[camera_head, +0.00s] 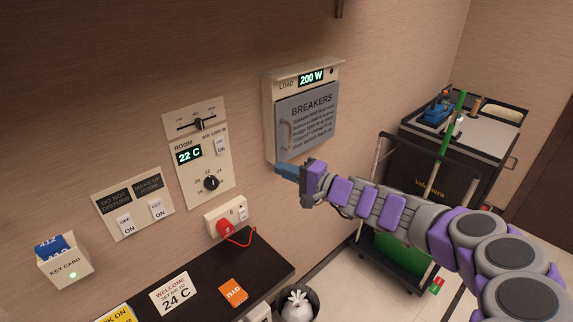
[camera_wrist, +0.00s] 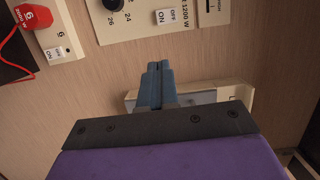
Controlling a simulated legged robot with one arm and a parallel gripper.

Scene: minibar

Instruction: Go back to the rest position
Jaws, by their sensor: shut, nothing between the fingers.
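My gripper (camera_head: 286,170) is at the end of my arm, just below the breaker box (camera_head: 269,130) on the wall in the head view. Its blue fingers are together and empty; they also show in the wrist view (camera_wrist: 158,84). The breaker box has a closed grey door marked BREAKERS and a display reading 200 W. I cannot tell whether the fingertips touch the wall or the box. In the wrist view, part of the breaker box (camera_wrist: 243,94) shows behind the fingers.
Left of the gripper are the thermostat panel (camera_head: 202,165), a socket with a red plug (camera_head: 224,229) and a key card holder (camera_head: 65,264). A dark counter (camera_head: 205,270) juts out below. A housekeeping cart (camera_head: 436,160) stands right, behind my arm. A bin (camera_head: 298,304) stands below.

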